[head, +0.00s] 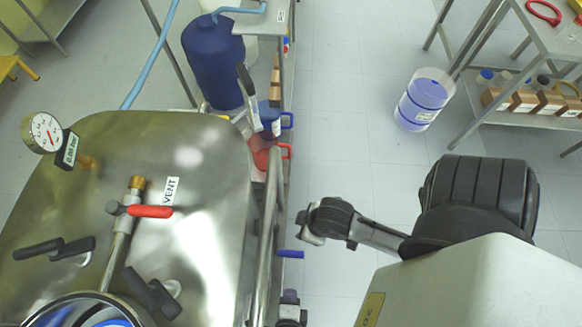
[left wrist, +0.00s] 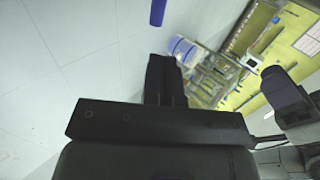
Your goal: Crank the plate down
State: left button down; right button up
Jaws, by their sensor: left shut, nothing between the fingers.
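A short blue handle (head: 290,253) sticks out sideways at the right side of the steel reactor. I take it as the crank's grip, but the rest of the crank is hidden or unclear. A blue cylinder end, likely the same handle (left wrist: 158,12), shows at the top of the left wrist view. I cannot make out the plate.
The steel reactor lid (head: 200,215) carries a pressure gauge (head: 43,132) and a red vent lever (head: 150,211). A vertical-looking steel rail (head: 268,225) runs along its side. The tiled floor between is clear.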

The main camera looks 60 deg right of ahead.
aim_at(293, 256)
pick_arm(q)
jog(key=b+x, duration=0.6)
jog(key=x, duration=0.6)
jog(key=shift+w+d+f, duration=0.1)
jog(key=shift+d+f, duration=0.1)
jog(key=shift+d, duration=0.05)
